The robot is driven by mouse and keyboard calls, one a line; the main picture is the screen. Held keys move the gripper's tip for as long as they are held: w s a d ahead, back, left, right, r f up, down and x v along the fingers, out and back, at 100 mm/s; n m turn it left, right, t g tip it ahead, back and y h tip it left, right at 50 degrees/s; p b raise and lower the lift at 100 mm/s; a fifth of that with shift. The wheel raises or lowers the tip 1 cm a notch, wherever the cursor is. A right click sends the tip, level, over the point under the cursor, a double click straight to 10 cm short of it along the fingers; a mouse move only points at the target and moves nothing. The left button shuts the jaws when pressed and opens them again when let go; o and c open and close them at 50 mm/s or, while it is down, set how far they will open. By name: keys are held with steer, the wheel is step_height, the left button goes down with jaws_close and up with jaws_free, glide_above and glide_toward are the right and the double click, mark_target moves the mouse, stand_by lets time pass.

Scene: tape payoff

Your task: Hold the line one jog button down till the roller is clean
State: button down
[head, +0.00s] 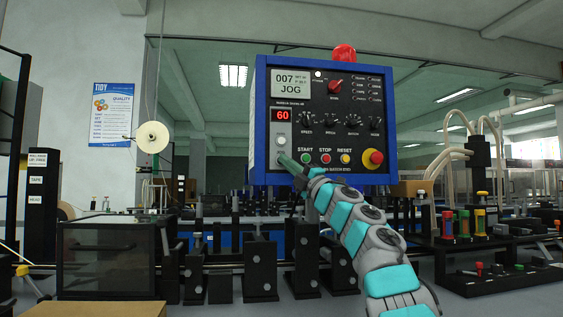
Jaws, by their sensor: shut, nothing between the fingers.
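A blue-framed control box (258,120) stands in the middle, its screen (289,83) reading "007" and "JOG" and a red readout (284,115) showing 60. A pale round button (281,141) sits under the readout, probably the jog button; its label is too small to read. My gripper (286,160) reaches up from the lower right and is shut and empty. Its tip appears just below the pale button, in front of the panel. I cannot tell whether it touches the panel or the button. I cannot pick out the roller for sure.
Green, red and yellow buttons (326,158) and a red emergency stop (376,157) sit right of my gripper. A red dome (344,53) tops the box. A pale reel (152,137) hangs at left. Dark machine blocks (261,265) stand below; a hose rack (480,170) is at right.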

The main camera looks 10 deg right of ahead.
steer(key=shift+s+f, duration=0.1)
steer(key=shift+s, duration=0.05)
stand_by(0.5)
steer(key=shift+s+b, duration=0.7)
steer(key=shift+b, duration=0.05)
steer(key=s+b, duration=0.3)
steer(key=s, duration=0.2)
stand_by(0.6)
